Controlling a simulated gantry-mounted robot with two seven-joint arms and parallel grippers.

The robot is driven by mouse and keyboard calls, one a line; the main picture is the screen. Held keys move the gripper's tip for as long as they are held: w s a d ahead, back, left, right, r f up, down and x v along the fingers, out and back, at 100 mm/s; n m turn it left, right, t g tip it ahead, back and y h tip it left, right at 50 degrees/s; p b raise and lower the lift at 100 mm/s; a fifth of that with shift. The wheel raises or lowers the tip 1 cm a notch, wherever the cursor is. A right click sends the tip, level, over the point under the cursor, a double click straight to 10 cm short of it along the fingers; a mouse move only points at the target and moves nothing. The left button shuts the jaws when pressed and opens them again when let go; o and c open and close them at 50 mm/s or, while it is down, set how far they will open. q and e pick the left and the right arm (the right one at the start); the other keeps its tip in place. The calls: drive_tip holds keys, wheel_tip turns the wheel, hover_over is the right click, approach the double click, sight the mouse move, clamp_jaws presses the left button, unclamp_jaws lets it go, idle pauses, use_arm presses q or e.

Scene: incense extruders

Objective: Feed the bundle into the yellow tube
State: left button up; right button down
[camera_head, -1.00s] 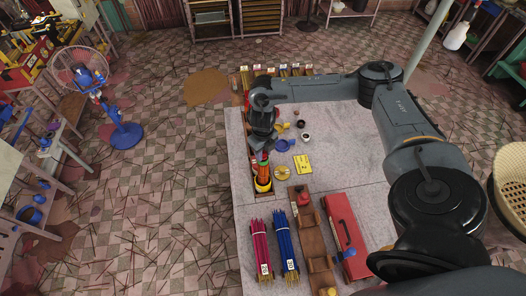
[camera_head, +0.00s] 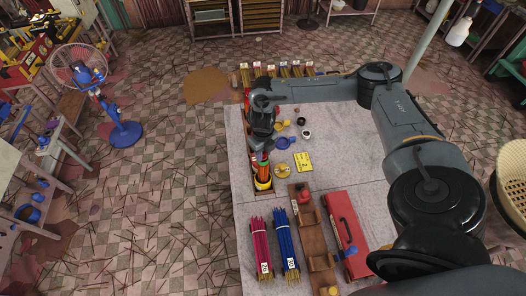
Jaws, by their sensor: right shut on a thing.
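My right gripper (camera_head: 261,149) hangs over the left part of the pale table, pointing down. The bundle's lower end lines up with the tube's top. I cannot tell whether it is inside the mouth. My left gripper is not in view.
A pink bundle (camera_head: 261,247) and a blue bundle (camera_head: 287,245) lie near the front. Right of them are a brown wooden rack (camera_head: 303,215) and a red box (camera_head: 344,225). A yellow card (camera_head: 303,161) and small dishes lie right of the tube. The table's right part is bare.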

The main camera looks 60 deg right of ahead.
sight(263, 170)
drive_tip(key=shift+f+b, duration=1.15)
drive_tip(key=shift+f, duration=0.65)
drive_tip(key=shift+f+b, duration=1.55)
drive_tip(key=shift+f, duration=0.7)
drive_tip(key=shift+f+b, duration=0.9)
drive_tip(key=shift+f, duration=0.35)
drive_tip(key=shift+f+b, duration=0.55)
drive_tip(key=shift+f, duration=0.5)
drive_tip(key=c, duration=0.8)
unclamp_jaws()
drive_tip(key=shift+o, duration=0.2)
